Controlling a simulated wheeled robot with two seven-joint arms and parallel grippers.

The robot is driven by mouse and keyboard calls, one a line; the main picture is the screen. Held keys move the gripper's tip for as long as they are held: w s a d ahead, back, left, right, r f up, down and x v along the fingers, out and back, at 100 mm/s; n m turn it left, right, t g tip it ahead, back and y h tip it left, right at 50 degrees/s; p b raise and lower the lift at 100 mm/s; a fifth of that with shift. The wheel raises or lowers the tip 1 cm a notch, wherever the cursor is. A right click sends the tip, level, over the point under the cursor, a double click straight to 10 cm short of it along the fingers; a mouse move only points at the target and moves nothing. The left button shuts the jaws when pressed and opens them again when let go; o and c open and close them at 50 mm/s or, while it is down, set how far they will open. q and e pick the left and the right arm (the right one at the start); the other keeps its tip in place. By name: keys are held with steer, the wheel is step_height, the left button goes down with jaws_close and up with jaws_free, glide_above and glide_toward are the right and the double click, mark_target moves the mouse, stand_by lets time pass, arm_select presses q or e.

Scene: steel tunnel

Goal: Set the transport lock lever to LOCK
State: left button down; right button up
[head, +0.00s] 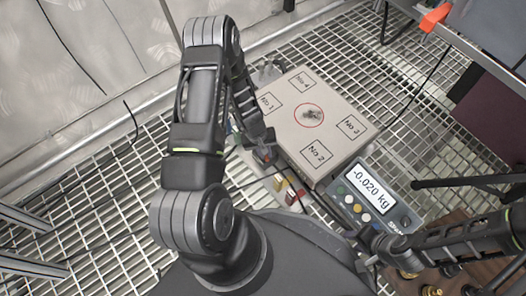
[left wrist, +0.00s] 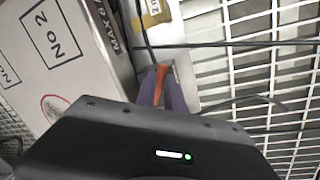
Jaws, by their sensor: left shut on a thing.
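The scale (head: 318,125) has a flat grey platform marked No 1 to No 4, with a red circle in its middle. Its display (head: 369,188) reads -0.020 kg. My left gripper (head: 266,152) is beside the platform's left side, low near its edge. In the left wrist view, the left gripper's fingers (left wrist: 161,88) are shut on an orange-red lever (left wrist: 159,82) next to the scale's side. Any LOCK marking and the lever's setting cannot be read. My right gripper (head: 392,252) is in front of the display unit; its jaws are too unclear to judge.
A yellow tag (left wrist: 153,12) shows beside the scale. Dark cables cross the steel grating floor (head: 110,185). An orange object (head: 435,17) is at the top right.

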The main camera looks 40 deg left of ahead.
mark_target(267, 156)
arm_select(q)
steer(key=n, duration=0.3)
steer(key=w+d+n, duration=0.1)
steer(key=shift+t+y, duration=0.3)
steer(key=shift+w+d+n, duration=0.15)
steer(key=shift+w+n, duration=0.15)
steer(key=shift+n, duration=0.9)
steer(key=c, duration=1.4)
jaws_free()
steer(key=shift+c, duration=0.2)
steer(key=r+p, duration=0.1)
steer(key=r, duration=0.1)
steer(key=s+r+p, duration=0.1)
steer(key=r, duration=0.2)
steer(key=r+p, duration=0.2)
steer(key=shift+s+a+r, duration=0.2)
steer(key=shift+s+r, duration=0.05)
steer(key=shift+r, duration=0.15)
